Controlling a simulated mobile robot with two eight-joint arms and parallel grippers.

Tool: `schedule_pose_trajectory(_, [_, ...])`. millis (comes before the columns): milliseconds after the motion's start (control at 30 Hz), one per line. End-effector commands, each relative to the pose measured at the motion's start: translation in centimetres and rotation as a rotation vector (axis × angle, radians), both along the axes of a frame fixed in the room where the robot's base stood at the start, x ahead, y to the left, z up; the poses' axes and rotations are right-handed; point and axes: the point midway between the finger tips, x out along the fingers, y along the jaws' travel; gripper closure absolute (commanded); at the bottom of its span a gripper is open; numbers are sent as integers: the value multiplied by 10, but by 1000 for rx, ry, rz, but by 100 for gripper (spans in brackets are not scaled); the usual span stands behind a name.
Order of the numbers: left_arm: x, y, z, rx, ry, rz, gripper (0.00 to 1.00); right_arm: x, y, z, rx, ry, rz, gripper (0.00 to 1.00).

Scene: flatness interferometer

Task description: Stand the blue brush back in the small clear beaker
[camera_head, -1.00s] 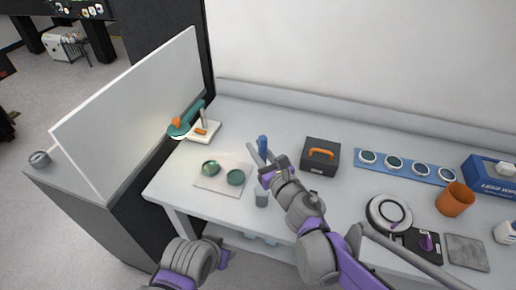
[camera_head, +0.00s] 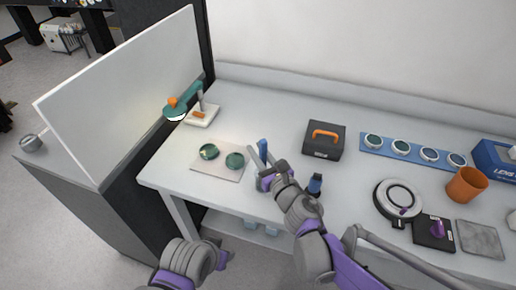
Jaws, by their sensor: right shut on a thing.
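The blue brush (camera_head: 263,150) stands about upright in my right gripper (camera_head: 266,174), which is shut on it near the front edge of the bench. Its blue upper end shows above the fingers; its lower end is hidden by the gripper. The small clear beaker is not clearly visible now; the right gripper covers the spot where it showed earlier, so I cannot tell whether the brush is inside it. My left gripper (camera_head: 222,259) is low in the picture, off the bench's front edge, and its fingers cannot be made out.
Two green discs lie on a pale mat (camera_head: 229,175) left of the brush. A dark blue bottle-like item (camera_head: 315,184) stands close right of my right wrist. A black case (camera_head: 335,151) with orange handle is behind. An orange cup (camera_head: 466,184) is far right.

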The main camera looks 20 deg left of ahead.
Motion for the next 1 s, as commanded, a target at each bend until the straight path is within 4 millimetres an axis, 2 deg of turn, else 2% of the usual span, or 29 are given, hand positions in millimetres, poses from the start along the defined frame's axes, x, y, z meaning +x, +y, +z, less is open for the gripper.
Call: schedule_pose_trajectory(1000, [-1, 0, -10, 0, 3, 0, 50, 0, 0, -14, 1, 1, 0, 100])
